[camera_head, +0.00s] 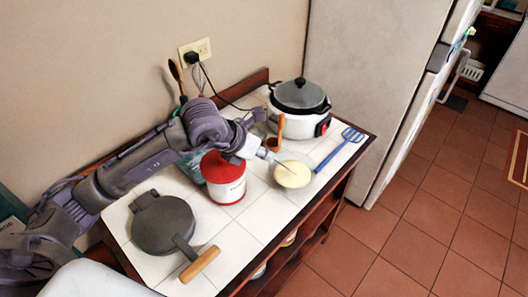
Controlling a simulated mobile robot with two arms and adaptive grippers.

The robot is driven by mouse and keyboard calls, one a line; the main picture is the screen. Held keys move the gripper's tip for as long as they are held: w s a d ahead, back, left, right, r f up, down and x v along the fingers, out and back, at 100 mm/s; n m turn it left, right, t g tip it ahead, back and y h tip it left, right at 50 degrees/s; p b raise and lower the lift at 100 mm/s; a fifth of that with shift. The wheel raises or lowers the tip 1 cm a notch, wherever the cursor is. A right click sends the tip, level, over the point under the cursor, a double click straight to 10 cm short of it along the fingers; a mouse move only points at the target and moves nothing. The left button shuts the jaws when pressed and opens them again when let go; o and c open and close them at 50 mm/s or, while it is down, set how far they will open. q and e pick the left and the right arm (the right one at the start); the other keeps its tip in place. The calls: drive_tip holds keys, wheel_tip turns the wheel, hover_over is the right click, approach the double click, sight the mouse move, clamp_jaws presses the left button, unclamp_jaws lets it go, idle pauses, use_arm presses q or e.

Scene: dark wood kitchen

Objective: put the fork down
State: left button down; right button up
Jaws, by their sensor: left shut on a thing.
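My left arm reaches in from the left over the counter, and my left gripper (264,152) is shut on a thin fork (281,164). The fork slants down to the right, and its far end is over or in a round bowl (293,184) with pale yellow contents. I cannot tell whether the fork touches the contents. The fork is small and its handle is mostly hidden by the gripper. My right gripper is not in view.
The white tiled counter (240,220) holds a red and white can (226,186), a dark round pan-like iron (163,224) with a wooden handle, a white cooker (298,122) and a blue slotted spatula (340,148). A fridge (372,80) stands to the right. Bare tiles lie at the front.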

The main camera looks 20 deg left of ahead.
use_arm(q)
drive_tip(key=c, duration=1.3)
unclamp_jaws()
drive_tip(key=shift+o, duration=0.5)
drive_tip(key=shift+r, duration=0.1)
wheel_tip(320, 180, up, 7)
drive_tip(key=p, duration=0.3)
drive_tip(key=shift+p, duration=0.3)
